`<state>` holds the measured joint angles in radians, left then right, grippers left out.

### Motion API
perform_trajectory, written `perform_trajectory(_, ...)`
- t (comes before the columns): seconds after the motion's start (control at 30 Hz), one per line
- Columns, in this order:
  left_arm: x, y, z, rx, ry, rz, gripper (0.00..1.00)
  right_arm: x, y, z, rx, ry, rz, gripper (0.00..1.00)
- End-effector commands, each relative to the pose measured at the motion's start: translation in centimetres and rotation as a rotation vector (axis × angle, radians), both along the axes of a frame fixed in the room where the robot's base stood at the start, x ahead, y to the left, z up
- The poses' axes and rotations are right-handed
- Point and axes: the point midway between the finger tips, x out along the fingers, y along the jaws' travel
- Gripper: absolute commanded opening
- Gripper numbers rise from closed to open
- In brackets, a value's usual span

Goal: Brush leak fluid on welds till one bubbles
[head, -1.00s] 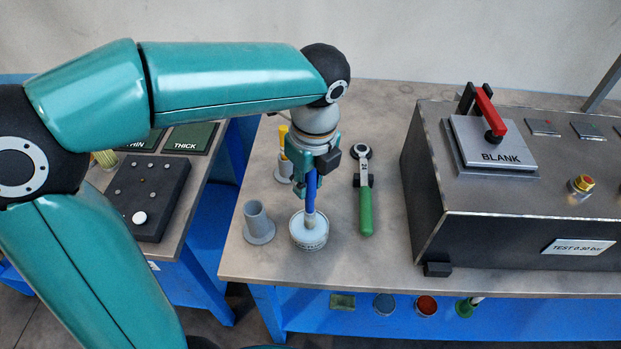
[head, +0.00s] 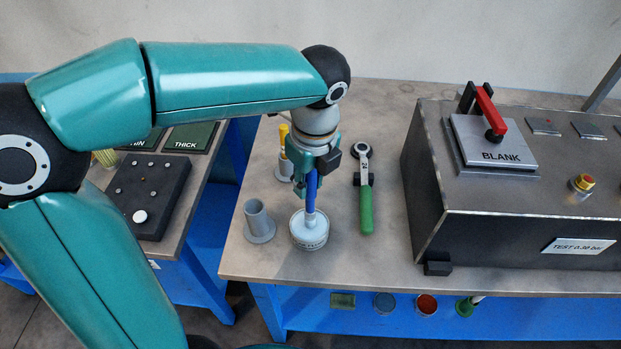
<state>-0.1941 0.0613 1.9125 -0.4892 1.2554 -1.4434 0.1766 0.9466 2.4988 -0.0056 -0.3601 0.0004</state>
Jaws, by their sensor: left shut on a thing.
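My left gripper (head: 318,162) points down and is shut on a blue-handled brush (head: 311,192). The brush is nearly upright, with its lower end at the top of a small round whitish pot (head: 309,232). I cannot tell how deep the bristles sit in the pot. A grey box (head: 520,190) at the right has a BLANK plate (head: 492,148) clamped under a red-handled lever (head: 489,108). Its front carries a TEST pressure label (head: 578,249). No weld is clearly seen. My right gripper is out of view.
An empty grey holder (head: 258,222) stands left of the pot. A green-handled wrench (head: 366,205) lies to its right. A yellow-handled tool (head: 284,140) stands behind. A black block with studs (head: 150,195) is on the left table. Bare bench lies between wrench and box.

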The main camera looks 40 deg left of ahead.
Motion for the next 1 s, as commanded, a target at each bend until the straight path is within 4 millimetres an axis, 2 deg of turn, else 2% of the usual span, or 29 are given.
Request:
perform_trajectory(0.47,-0.1,-0.1,-0.1,0.000,0.006,-0.001,0.00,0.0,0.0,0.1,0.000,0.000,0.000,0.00)
perform_trajectory(1.0,0.0,0.0,4.2,0.000,0.002,-0.001,0.00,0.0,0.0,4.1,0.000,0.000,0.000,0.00)
